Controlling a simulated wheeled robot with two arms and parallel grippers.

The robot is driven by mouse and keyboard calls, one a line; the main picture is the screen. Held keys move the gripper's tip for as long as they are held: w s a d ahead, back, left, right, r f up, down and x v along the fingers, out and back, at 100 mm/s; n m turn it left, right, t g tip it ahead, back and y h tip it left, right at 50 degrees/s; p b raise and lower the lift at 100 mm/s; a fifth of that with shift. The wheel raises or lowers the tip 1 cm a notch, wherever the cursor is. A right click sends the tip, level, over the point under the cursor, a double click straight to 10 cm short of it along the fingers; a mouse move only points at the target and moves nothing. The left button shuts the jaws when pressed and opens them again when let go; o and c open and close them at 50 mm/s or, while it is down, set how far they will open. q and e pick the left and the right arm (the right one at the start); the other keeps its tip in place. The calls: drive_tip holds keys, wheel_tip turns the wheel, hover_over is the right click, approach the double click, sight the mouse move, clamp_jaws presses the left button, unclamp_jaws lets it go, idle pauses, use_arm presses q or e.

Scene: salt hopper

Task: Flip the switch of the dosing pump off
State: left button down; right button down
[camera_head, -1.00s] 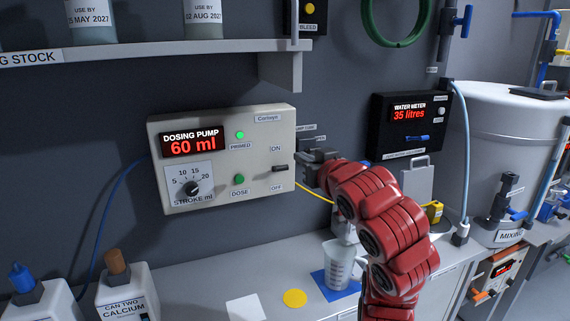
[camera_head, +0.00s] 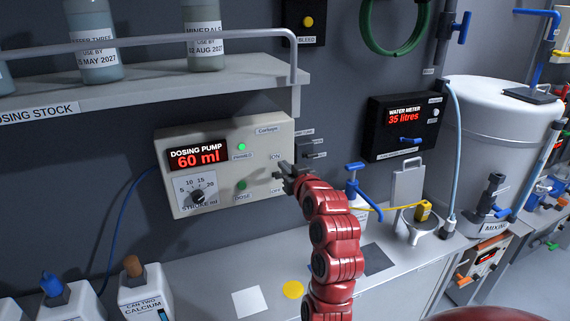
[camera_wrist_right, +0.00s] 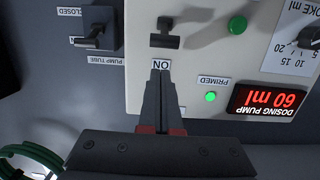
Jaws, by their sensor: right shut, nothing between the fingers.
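My right gripper (camera_head: 284,170) is at the pump's right side and covers the switch in the head view. In the right wrist view its fingers (camera_wrist_right: 158,78) are shut and empty, with tips at the ON label, apart from the switch. My left gripper is out of view.
A pump tube valve (camera_wrist_right: 95,35) sits beside the pump. A shelf with bottles (camera_head: 205,35) hangs above. Below are a counter with a white mat (camera_head: 248,302), a yellow disc (camera_head: 293,289) and canisters (camera_head: 145,295). The water meter (camera_head: 403,125) is to the right.

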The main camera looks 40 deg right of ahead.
wheel_tip(320, 180, down, 2)
drive_tip(key=shift+p, duration=0.35)
